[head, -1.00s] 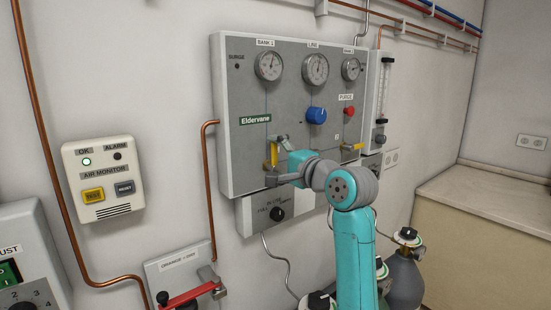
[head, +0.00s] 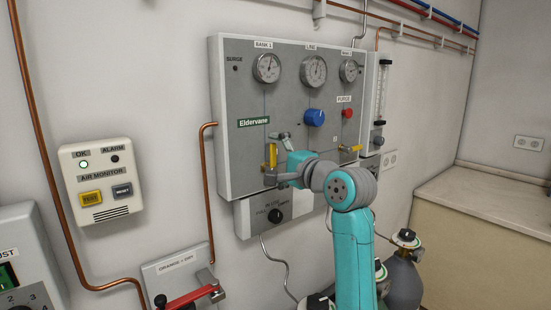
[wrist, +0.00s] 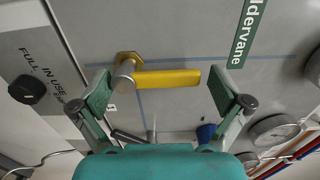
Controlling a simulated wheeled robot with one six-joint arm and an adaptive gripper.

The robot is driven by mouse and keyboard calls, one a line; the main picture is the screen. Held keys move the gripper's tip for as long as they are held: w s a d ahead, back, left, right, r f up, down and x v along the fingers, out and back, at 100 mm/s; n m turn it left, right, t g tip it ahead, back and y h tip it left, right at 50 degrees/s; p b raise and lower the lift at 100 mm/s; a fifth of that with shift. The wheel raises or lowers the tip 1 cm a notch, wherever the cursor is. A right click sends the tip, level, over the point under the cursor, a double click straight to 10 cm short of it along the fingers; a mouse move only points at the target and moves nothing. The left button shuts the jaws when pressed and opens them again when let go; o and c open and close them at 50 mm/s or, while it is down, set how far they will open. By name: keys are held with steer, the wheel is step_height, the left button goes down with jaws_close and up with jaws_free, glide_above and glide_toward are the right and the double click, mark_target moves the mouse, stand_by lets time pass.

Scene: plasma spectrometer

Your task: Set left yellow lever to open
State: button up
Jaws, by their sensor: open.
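The left yellow lever (head: 271,156) is on the lower left of the grey gauge panel. In the head view it stands upright along the panel. In the wrist view the yellow lever (wrist: 167,79) reaches from its brass and grey pivot at the left toward the right finger. My gripper (wrist: 163,92) is open, with one finger beyond each end of the lever and a gap at the handle's free end. In the head view my gripper (head: 278,159) is in front of the lever, with one finger above and one below. Contact cannot be told.
The right yellow lever (head: 351,149) is on the same panel, right of my arm. A blue knob (head: 314,117) and a red purge button (head: 347,113) sit above. A black selector knob (head: 275,215) is below. Gas cylinders (head: 404,275) stand at the lower right.

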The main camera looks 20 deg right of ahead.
steer(key=shift+s, duration=0.1)
steer(key=v, duration=1.2)
step_height(320, 180, down, 21)
steer(key=s+a+h, duration=0.2)
steer(key=h, duration=0.1)
steer(key=s+a+f+n+h, duration=0.2)
steer(key=s+f, duration=0.8)
steer(key=f, duration=0.5)
steer(key=s+a+f+n+g+h, duration=0.1)
steer(key=s+f+n, duration=0.25)
steer(key=s, duration=0.55)
steer(key=s+a+f+n+g, duration=0.1)
steer(key=s+f+n, duration=0.1)
steer(key=s+f, duration=0.45)
steer(key=s+a+r+n, duration=0.1)
steer(key=s+n, duration=0.6)
steer(key=s, duration=1.4)
steer(key=shift+a+r, duration=0.3)
steer(key=shift+r, duration=0.45)
